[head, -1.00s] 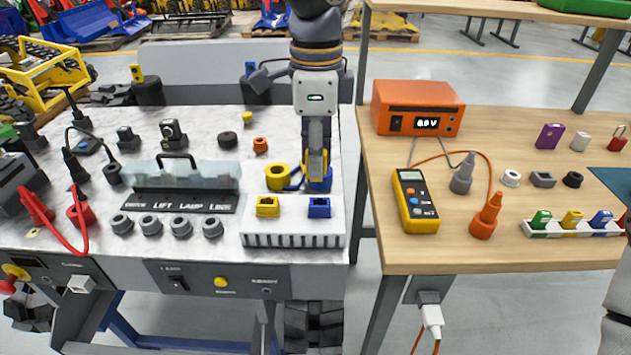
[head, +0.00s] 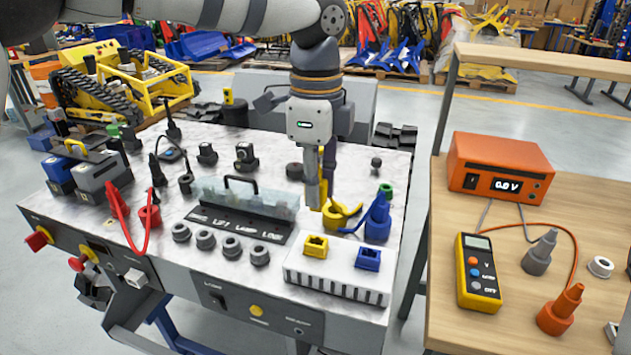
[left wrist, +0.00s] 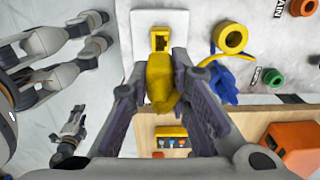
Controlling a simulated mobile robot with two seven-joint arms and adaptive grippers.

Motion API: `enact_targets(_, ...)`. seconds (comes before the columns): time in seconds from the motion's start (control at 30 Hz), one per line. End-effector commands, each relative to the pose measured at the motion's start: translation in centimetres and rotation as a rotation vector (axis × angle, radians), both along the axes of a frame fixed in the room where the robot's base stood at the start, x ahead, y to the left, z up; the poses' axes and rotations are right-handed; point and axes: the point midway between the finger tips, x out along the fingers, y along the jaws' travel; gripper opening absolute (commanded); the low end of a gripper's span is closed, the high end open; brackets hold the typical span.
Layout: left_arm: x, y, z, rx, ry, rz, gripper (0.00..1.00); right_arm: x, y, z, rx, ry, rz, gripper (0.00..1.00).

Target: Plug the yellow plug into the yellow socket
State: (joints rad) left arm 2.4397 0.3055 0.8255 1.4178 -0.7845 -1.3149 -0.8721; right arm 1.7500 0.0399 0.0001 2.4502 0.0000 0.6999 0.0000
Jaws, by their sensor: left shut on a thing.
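My left gripper (head: 318,200) is shut on the yellow plug (left wrist: 160,82), which shows between its fingers in the left wrist view. The yellow socket (head: 316,246) sits on a white block, nearer the camera than the plug. In the left wrist view the yellow socket (left wrist: 160,40) lies just beyond the plug; the two look apart, though the height gap is unclear. A small gripper, probably my right one (left wrist: 72,128), shows at the lower left; its finger state is unclear.
A blue socket (head: 368,258) shares the white block (head: 337,280). A blue plug (head: 377,218) stands behind it, beside a yellow ring (head: 336,215). A clear cover with a handle (head: 242,200) is to the left. A wooden table (head: 410,320) stands right, across a gap.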

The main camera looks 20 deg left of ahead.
Motion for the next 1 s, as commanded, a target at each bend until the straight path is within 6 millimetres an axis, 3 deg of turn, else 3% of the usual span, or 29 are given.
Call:
enact_targets(0.4,0.0,0.0,-4.7,-0.002,0.001,0.0,0.0,0.0,0.0,-0.1,0.0,0.002,0.0,0.4)
enact_targets(1.0,0.0,0.0,-5.5,-0.002,0.0,0.0,0.0,0.0,0.0,-0.1,0.0,0.002,0.0,0.4)
